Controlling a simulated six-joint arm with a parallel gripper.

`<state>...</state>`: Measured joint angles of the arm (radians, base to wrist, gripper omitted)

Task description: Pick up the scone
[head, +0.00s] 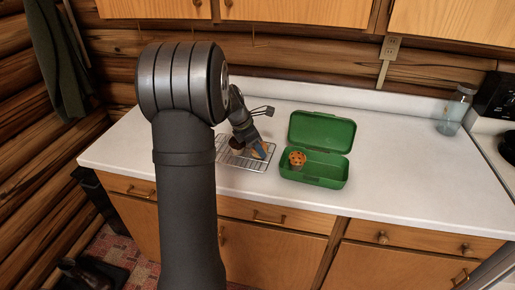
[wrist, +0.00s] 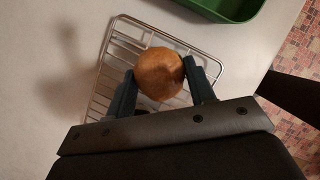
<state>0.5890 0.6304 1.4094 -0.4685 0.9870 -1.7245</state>
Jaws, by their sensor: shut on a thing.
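The scone (wrist: 159,74), round and golden brown, is between the two fingers of my gripper (wrist: 159,70) in the wrist view. The fingers touch it on both sides, shut on it. In the head view my gripper (head: 259,148) is over the wire cooling rack (head: 228,160), and only tan bits of the scone show around the fingers. The rack also lies under the scone in the wrist view (wrist: 117,50). I cannot tell whether the scone touches the rack or is just above it.
A glass bottle (head: 453,113) is at the far right. The counter between box and bottle is clear.

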